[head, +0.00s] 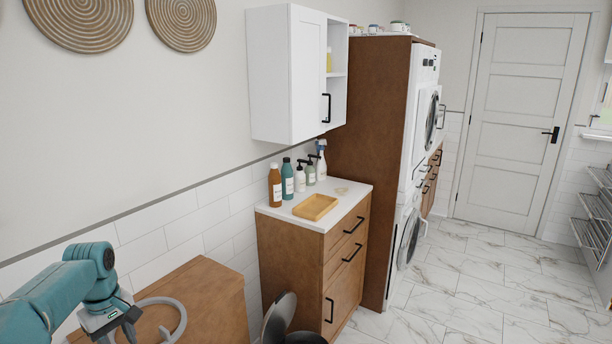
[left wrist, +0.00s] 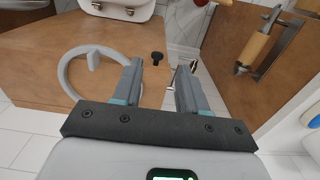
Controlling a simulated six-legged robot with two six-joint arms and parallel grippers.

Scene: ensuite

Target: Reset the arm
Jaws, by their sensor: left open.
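My left arm comes in from the lower left in the head view, bent, with its gripper (head: 118,328) low over a brown wooden surface (head: 185,290). In the left wrist view the two fingers of the left gripper (left wrist: 160,88) stand apart with nothing held between them. A grey ring (left wrist: 88,70) lies beyond the left finger there; a curved grey ring (head: 172,312) also shows beside the gripper in the head view. My right gripper is not in view.
A wooden cabinet with a white top (head: 345,199) holds several bottles and a yellow tray (head: 315,207). A white wall cabinet (head: 288,75) hangs above. Marble floor (head: 480,290) is clear towards the white door (head: 523,120).

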